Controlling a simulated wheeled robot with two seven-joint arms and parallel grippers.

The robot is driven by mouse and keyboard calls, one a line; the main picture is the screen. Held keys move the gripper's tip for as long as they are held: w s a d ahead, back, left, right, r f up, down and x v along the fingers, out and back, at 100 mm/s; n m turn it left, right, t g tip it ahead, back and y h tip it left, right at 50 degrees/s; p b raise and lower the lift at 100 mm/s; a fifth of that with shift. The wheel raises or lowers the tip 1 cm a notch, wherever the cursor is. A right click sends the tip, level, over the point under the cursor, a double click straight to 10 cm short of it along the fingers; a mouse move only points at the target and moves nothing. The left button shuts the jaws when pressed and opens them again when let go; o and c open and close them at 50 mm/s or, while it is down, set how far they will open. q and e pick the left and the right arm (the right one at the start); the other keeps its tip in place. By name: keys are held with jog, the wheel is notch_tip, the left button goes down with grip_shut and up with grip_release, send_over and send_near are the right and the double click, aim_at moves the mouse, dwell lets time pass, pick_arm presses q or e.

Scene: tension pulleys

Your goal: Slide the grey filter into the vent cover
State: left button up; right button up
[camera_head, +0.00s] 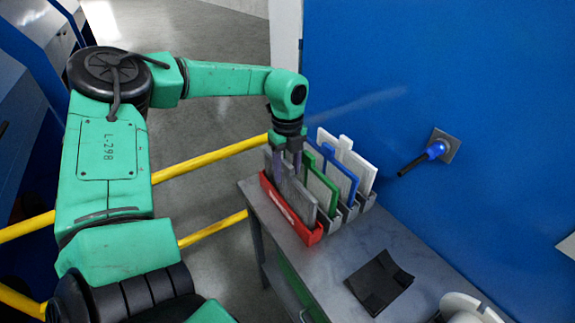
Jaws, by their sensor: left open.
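The grey filter (300,197) stands upright in the red front slot of a rack on the grey table. My left gripper (287,164) points down at its far left end with the jaws open. The fingers overlap the filter's top edge in the picture; I cannot tell whether they touch it. My right gripper is not in view. I cannot make out a vent cover for certain.
Behind the grey filter, green (321,193), blue (344,181) and white (361,172) panels stand in the rack (303,237). A black folded piece (379,283) lies on the table (345,250). A black-handled fitting (436,150) juts from the blue wall. Yellow rails (210,157) run left.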

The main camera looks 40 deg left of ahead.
pick_arm(q)
jog(key=shift+f, duration=0.25)
grip_shut()
jog(key=shift+r, duration=0.1)
jog(key=shift+r+p, duration=0.75)
jog(key=shift+r, duration=1.25)
jog(key=shift+r, duration=0.55)
jog(key=shift+r+p, duration=0.55)
jog(key=shift+r, duration=0.5)
